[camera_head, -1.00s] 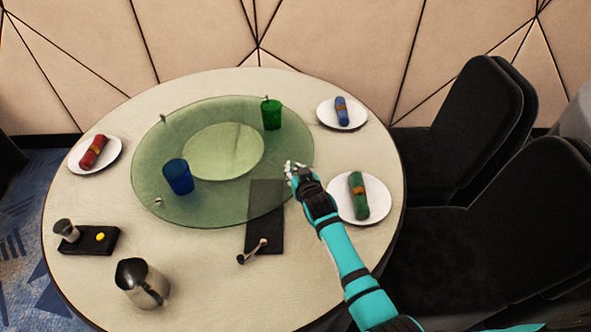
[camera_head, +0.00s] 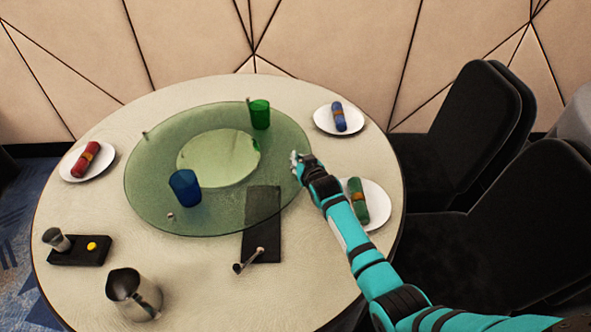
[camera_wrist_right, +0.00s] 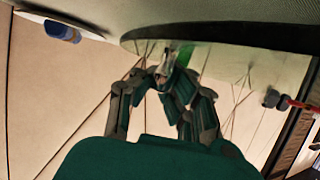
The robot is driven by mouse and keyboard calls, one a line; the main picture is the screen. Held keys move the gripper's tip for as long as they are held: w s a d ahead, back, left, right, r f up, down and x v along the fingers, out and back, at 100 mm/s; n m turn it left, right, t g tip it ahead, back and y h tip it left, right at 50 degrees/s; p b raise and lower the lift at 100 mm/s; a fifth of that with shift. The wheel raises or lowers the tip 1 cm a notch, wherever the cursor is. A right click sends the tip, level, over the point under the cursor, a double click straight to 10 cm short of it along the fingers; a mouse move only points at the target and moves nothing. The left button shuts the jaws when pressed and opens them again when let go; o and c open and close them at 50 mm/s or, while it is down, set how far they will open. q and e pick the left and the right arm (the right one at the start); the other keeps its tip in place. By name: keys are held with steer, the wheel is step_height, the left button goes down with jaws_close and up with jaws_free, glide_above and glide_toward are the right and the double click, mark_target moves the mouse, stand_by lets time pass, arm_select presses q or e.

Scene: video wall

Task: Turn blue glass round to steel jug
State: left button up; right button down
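The blue glass (camera_head: 185,188) stands on the front left part of the green glass turntable (camera_head: 150,190). The steel jug (camera_head: 134,295) stands on the table at the front left, off the turntable, in front of and left of the blue glass. Small knobs stand on the turntable's rim, one (camera_head: 170,217) near the blue glass. My right gripper (camera_head: 295,161) is at the turntable's right rim. In the right wrist view its fingers (camera_wrist_right: 166,76) converge on a small pale thing at the rim, seemingly a knob, mostly hidden by them. My left gripper is not in view.
A green glass (camera_head: 260,114) stands at the turntable's back. Plates with rolled napkins, red (camera_head: 87,159), blue (camera_head: 338,116) and green (camera_head: 357,201), lie around it. A dark panel with a lever (camera_head: 262,248) is in front; a black block with a yellow button (camera_head: 92,245) is left.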

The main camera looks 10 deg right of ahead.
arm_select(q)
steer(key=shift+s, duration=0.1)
arm_select(e)
steer(key=shift+s+d+r, duration=0.1)
steer(key=shift+s+d, duration=0.05)
steer(key=shift+d, duration=0.05)
steer(key=c, duration=1.2)
jaws_free()
steer(key=shift+d, duration=0.25)
steer(key=shift+c, duration=0.2)
steer(key=shift+s+a, duration=0.1)
steer(key=shift+a, duration=0.05)
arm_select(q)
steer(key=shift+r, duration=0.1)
arm_select(e)
steer(key=v, duration=1.2)
